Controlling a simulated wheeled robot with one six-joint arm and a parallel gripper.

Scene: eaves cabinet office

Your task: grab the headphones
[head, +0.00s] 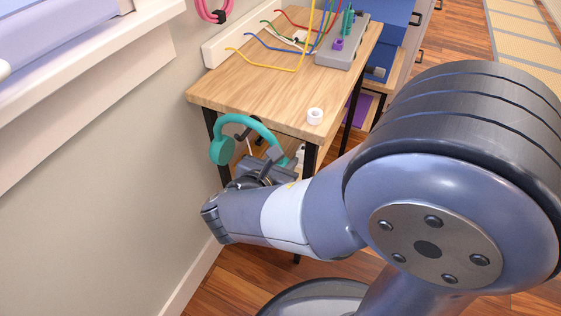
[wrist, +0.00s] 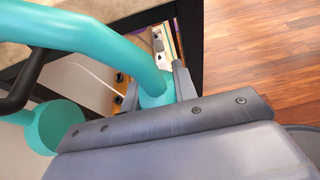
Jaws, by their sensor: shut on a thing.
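The teal headphones (head: 262,125) are at the front left side of the wooden table, their band arched over a black hook (head: 243,131). One round ear cup (head: 221,151) hangs free on the left. My gripper (head: 278,160) is shut on the other end of the headphones, low on the right side of the band. In the wrist view the teal band (wrist: 95,32) crosses the upper left, and its lower end sits between the fingers of my gripper (wrist: 157,88). The black hook (wrist: 22,85) shows under the band there. Whether the band rests on the hook is hard to tell.
The wooden table (head: 250,92) holds a white tape roll (head: 315,116), colored cables (head: 270,50) and a grey power strip (head: 343,42). A wall (head: 110,190) stands close on the left. Open wood floor (wrist: 260,45) lies right of my gripper in the wrist view.

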